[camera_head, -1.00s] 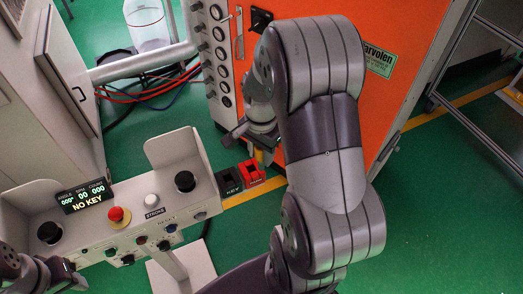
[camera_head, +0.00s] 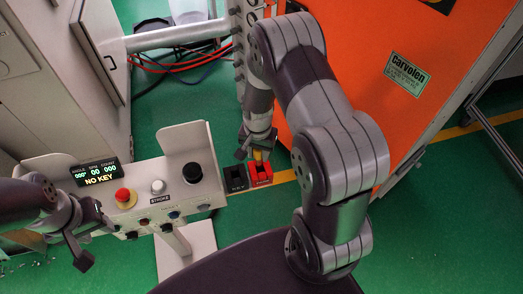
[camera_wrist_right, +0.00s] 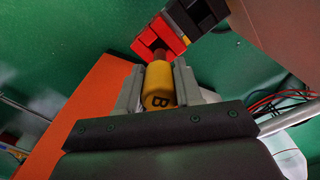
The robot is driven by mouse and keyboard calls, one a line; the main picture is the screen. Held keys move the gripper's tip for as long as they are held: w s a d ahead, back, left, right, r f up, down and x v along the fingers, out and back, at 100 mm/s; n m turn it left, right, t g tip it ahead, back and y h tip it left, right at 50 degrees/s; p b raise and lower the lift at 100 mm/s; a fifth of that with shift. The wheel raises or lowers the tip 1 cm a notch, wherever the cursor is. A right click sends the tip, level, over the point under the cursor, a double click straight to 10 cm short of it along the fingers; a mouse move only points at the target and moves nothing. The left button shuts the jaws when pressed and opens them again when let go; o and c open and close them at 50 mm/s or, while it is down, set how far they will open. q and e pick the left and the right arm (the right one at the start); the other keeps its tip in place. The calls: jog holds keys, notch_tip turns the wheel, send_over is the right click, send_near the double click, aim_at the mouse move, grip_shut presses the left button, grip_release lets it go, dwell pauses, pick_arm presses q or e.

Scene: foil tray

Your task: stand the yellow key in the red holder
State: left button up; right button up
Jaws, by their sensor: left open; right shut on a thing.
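The yellow key (camera_wrist_right: 158,84), marked B, is between the fingers of my right gripper (camera_wrist_right: 158,88), which is shut on it. In the head view a bit of the yellow key (camera_head: 257,155) shows below my right gripper (camera_head: 257,147), right above the red holder (camera_head: 260,175). In the right wrist view the key's far end meets the red holder (camera_wrist_right: 152,42); whether it is seated inside is hidden. My left gripper (camera_head: 90,244) is open and empty, in front of the control box at the left.
A black holder (camera_head: 236,179) labelled KEY stands directly left of the red one. The control box (camera_head: 205,160) has buttons and a display (camera_head: 95,174) reading NO KEY. An orange machine (camera_head: 370,70) stands behind my right arm.

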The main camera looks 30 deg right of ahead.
aim_at(260, 162)
jog(key=shift+w+d+f+b, duration=0.1)
jog(key=shift+d+f+b, duration=0.2)
jog(key=shift+f, duration=0.25)
jog(key=shift+w+d+f+b, duration=0.1)
jog(key=shift+d+f+b, duration=0.2)
jog(key=shift+f, duration=0.25)
jog(key=shift+f+b, duration=0.4)
jog(key=shift+s+a+f+b, duration=0.15)
jog(key=shift+a+f+b, duration=0.15)
jog(key=shift+f+b, duration=0.6)
jog(key=shift+b, duration=0.1)
jog(key=shift+d+f+b, duration=0.1)
jog(key=shift+f+b, duration=0.4)
jog(key=shift+f, duration=0.35)
pick_arm(q)
jog(key=f, duration=0.5)
jog(key=shift+w+d+f, duration=0.15)
jog(key=shift+d, duration=0.25)
